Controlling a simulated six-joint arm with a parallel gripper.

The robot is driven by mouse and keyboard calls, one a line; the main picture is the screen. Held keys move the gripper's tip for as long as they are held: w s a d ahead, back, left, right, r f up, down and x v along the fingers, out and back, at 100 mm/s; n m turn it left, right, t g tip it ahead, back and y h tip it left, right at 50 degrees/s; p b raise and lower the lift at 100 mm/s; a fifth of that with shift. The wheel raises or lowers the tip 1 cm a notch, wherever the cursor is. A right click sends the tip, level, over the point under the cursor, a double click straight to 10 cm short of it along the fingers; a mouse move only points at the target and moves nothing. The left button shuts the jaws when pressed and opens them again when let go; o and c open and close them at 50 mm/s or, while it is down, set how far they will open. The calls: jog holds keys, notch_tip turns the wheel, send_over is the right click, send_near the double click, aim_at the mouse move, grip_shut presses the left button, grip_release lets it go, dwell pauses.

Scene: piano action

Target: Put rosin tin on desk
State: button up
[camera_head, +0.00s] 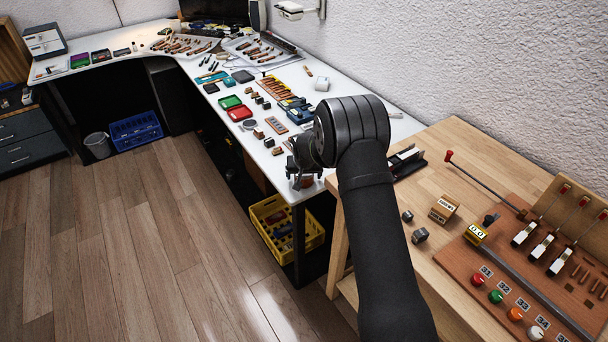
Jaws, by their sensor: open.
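The white desk (152,40) runs in an L along the back wall and toward me. My gripper (301,180) is open, pointing down at the desk's near end, left of the wooden bench. A small reddish-orange thing (306,182) shows in or just behind the fingers, partly hidden; it may be the rosin tin, but I cannot tell whether it touches them or the desk. My dark arm covers part of the desk's near right end.
The wooden bench (470,150) on the right holds a control panel (515,275) with knobs and levers, and small blocks (444,208). A red box (239,112), a green box (230,101) and several tools crowd the desk. A yellow crate (283,225) stands below on the floor.

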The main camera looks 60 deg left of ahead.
jog(key=v, duration=1.2)
jog(key=shift+s, duration=0.1)
jog(key=x, duration=1.2)
jog(key=shift+r, duration=1.7)
jog(key=shift+f, duration=0.1)
